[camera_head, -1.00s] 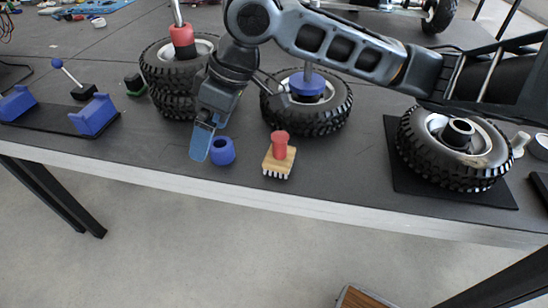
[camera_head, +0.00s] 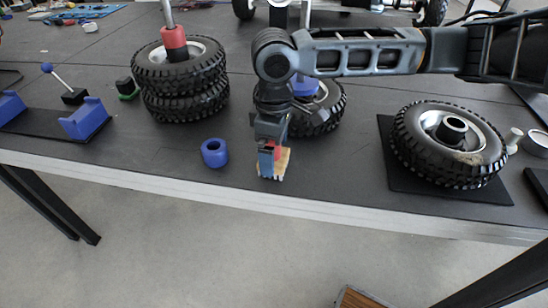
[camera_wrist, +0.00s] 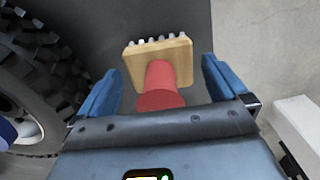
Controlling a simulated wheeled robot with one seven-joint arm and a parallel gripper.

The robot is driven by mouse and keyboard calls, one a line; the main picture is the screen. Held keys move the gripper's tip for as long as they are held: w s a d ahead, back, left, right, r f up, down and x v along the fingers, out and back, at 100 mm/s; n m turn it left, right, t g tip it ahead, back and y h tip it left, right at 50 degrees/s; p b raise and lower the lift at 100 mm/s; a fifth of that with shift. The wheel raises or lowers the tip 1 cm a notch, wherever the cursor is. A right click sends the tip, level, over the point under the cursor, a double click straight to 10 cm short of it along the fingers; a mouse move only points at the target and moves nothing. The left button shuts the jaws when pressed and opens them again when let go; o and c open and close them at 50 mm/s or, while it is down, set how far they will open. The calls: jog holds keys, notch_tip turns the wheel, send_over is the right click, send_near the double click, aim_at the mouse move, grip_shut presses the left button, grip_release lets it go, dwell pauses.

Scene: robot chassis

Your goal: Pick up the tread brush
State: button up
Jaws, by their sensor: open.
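The tread brush (camera_head: 284,163) stands near the front edge of the dark table, partly hidden behind my gripper in the head view. In the wrist view the brush (camera_wrist: 158,62) has a wooden block with pale bristles and a red handle. My gripper (camera_head: 268,172) points down at the brush. In the wrist view my gripper's blue fingers (camera_wrist: 160,82) are open, one on each side of the brush, with gaps to the red handle.
A blue ring (camera_head: 214,152) stands left of the brush. A tire on a blue-topped post (camera_head: 325,108) is just behind my gripper. Stacked tires (camera_head: 182,78) stand at back left, and another tire (camera_head: 450,145) lies on a black mat at right. The table's front edge (camera_head: 250,200) is close.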

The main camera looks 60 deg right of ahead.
jog(key=shift+f, duration=0.35)
jog(key=shift+c, duration=0.2)
jog(key=c, duration=1)
jog(key=shift+r, duration=0.1)
jog(key=shift+r, duration=0.5)
notch_tip(320, 180, up, 3)
jog(key=shift+f, duration=0.2)
jog(key=shift+s+a+r+p, duration=0.25)
jog(key=shift+s+a+r, duration=0.45)
jog(key=shift+s+r, duration=0.8)
jog(key=shift+s+a+r+p, duration=0.3)
jog(key=shift+s+a+r, duration=0.5)
jog(key=shift+s, duration=1.35)
jog(key=shift+s+a+r+p, duration=0.25)
jog(key=shift+s+a+r, duration=0.3)
jog(key=shift+s+r, duration=1.05)
